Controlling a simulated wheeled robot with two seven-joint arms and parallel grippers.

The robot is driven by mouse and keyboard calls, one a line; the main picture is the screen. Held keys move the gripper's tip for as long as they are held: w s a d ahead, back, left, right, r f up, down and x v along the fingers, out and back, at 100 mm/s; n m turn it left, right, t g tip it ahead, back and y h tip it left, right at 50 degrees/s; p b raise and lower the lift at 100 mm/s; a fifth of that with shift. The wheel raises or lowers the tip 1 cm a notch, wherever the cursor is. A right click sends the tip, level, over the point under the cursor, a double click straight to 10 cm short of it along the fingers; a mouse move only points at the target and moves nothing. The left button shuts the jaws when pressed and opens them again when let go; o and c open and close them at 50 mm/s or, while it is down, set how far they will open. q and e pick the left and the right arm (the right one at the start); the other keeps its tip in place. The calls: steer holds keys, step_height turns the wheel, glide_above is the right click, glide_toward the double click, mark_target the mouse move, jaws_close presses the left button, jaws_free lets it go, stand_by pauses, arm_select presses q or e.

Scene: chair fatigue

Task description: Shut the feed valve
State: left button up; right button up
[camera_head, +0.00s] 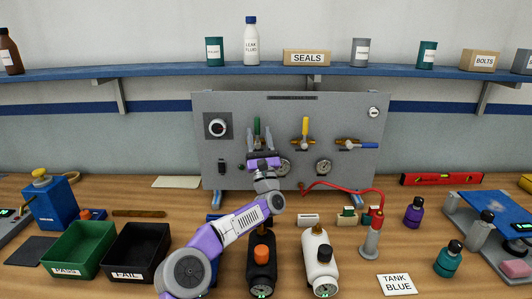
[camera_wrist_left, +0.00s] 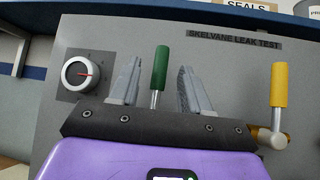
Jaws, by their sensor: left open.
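A grey test panel (camera_head: 235,180) stands upright on the bench and carries lever valves. A green lever (camera_head: 257,127) points up, as does a yellow lever (camera_head: 305,127); a blue lever (camera_head: 364,146) lies sideways. I cannot read which one is the feed valve. My left gripper (camera_head: 259,135) is open in front of the panel at the green lever. In the left wrist view the green lever (camera_wrist_left: 160,68) stands between the two spread fingers of the left gripper (camera_wrist_left: 158,75), with gaps on both sides. The green valve's body is hidden behind the gripper. My right gripper is out of view.
The yellow lever also shows right of the fingers in the left wrist view (camera_wrist_left: 279,85). A dial knob (camera_head: 217,127) is left of them. Black (camera_head: 262,262) and white (camera_head: 318,260) bottles stand in front of the panel. Green (camera_head: 80,250) and black (camera_head: 138,250) bins sit left.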

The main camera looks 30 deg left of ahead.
arm_select(q)
steer(key=s+d, duration=0.7)
steer(key=s, duration=0.1)
steer(key=shift+s, duration=0.2)
steer(key=shift+r, duration=0.2)
